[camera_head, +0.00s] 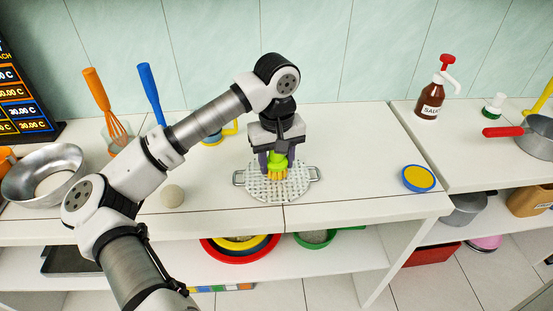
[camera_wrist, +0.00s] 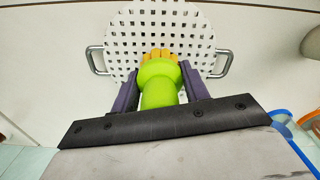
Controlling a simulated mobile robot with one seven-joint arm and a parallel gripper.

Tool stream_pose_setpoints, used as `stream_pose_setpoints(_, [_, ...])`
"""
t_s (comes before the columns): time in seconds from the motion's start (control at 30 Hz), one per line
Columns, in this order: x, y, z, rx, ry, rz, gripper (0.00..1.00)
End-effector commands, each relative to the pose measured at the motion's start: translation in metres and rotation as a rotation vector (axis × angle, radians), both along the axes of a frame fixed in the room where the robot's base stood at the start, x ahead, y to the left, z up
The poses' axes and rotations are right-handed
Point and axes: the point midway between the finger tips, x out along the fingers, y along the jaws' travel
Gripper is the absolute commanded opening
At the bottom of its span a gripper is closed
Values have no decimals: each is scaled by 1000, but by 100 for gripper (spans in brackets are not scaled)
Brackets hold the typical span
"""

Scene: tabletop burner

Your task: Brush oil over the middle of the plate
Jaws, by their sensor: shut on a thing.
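The plate (camera_head: 295,188) is a round, white, perforated grill with a metal handle on each side, lying on the table; it also fills the top of the wrist view (camera_wrist: 120,40). My gripper (camera_head: 277,165) is shut on a green brush (camera_head: 278,160) with yellow bristles, held upright above the plate. In the wrist view the green brush (camera_wrist: 158,85) sits between the two purple fingers of my gripper (camera_wrist: 160,85), and its bristles point at the plate. I cannot tell whether the bristles touch the plate.
A metal bowl (camera_head: 45,177), an orange whisk (camera_head: 98,92) and a pale ball (camera_head: 172,196) are at the left. A blue-and-yellow round item (camera_head: 418,179) lies right of the plate. A sauce bottle (camera_head: 431,97) and a pan (camera_head: 537,138) stand on the right counter.

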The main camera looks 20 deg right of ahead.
Motion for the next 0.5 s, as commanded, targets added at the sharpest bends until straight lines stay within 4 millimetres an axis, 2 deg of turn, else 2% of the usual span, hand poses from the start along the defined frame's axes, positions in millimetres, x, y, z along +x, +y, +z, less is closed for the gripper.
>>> stream_pose_setpoints(0.5, [0, 0, -4, 0, 0, 0, 1])
